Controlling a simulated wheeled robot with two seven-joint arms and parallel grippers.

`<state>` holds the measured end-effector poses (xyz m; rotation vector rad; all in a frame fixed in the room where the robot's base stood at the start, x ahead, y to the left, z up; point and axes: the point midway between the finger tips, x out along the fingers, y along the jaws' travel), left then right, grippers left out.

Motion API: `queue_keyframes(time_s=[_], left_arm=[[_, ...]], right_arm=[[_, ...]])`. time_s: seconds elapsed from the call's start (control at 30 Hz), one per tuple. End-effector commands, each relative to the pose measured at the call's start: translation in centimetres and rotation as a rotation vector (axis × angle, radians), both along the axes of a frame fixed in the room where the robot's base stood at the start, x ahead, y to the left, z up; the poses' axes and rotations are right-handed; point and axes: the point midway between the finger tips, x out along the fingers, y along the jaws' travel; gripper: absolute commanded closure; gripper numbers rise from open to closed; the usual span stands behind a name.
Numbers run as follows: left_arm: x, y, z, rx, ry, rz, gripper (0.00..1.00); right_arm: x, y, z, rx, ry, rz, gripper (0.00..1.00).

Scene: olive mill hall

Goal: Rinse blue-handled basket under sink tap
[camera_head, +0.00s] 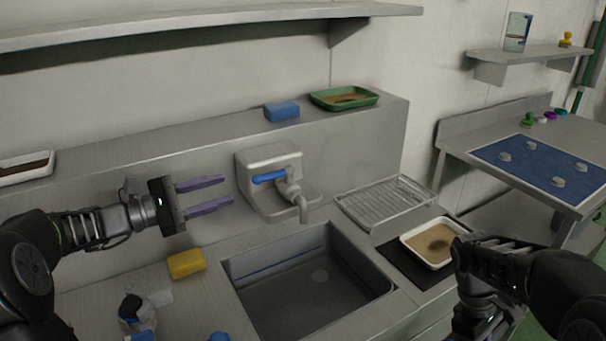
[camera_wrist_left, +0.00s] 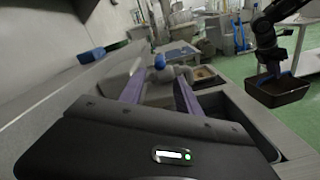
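The sink tap (camera_head: 303,205) sticks out from a grey wall block over the empty sink basin (camera_head: 315,290); I see no water running. Its blue lever (camera_head: 269,177) points left and also shows between my left fingers in the left wrist view (camera_wrist_left: 160,62). My left gripper (camera_head: 228,194) is open and empty, its purple fingers apart, just left of the lever. The dark basket (camera_wrist_left: 278,92) shows only in the left wrist view, hanging from my right gripper (camera_wrist_left: 272,68), which appears shut on its blue handle, above the green floor. The right fingertips are hidden in the head view.
A yellow sponge (camera_head: 186,263) lies left of the basin. A wire drying rack (camera_head: 385,203) and a white tray (camera_head: 433,243) with brown contents stand right of it. A blue block (camera_head: 282,111) and green tray (camera_head: 344,98) sit on the ledge behind the tap.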

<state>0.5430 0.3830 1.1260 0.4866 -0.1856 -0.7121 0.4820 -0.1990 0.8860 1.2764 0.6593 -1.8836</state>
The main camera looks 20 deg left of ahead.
Motion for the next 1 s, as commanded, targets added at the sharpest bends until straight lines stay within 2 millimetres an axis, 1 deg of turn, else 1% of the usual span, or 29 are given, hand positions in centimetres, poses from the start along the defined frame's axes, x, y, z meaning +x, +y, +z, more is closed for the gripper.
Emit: queue_keyframes(time_s=[0.2, 0.37, 0.57, 0.8, 1.0], left_arm=[[0.2, -0.2, 0.0, 0.0, 0.0, 0.0, 0.6], [1.0, -0.8, 0.1, -0.001, 0.0, 0.0, 0.6], [3.1, -2.8, 0.2, -0.002, 0.001, -0.003, 0.6], [6.3, -5.7, 0.2, -0.002, 0.0, -0.004, 0.6], [8.3, -7.4, 0.1, -0.001, 0.0, -0.001, 0.6]], right_arm=[[0.0, 0.0, 0.1, -0.001, -0.001, 0.0, 1.0], [0.0, 0.0, 0.4, 0.0, -0.001, 0.0, 1.0], [0.0, 0.0, 1.1, 0.0, -0.001, 0.0, 1.0], [0.0, 0.0, 2.1, -0.001, -0.001, 0.0, 1.0], [0.0, 0.0, 2.6, -0.001, -0.001, 0.0, 1.0]])
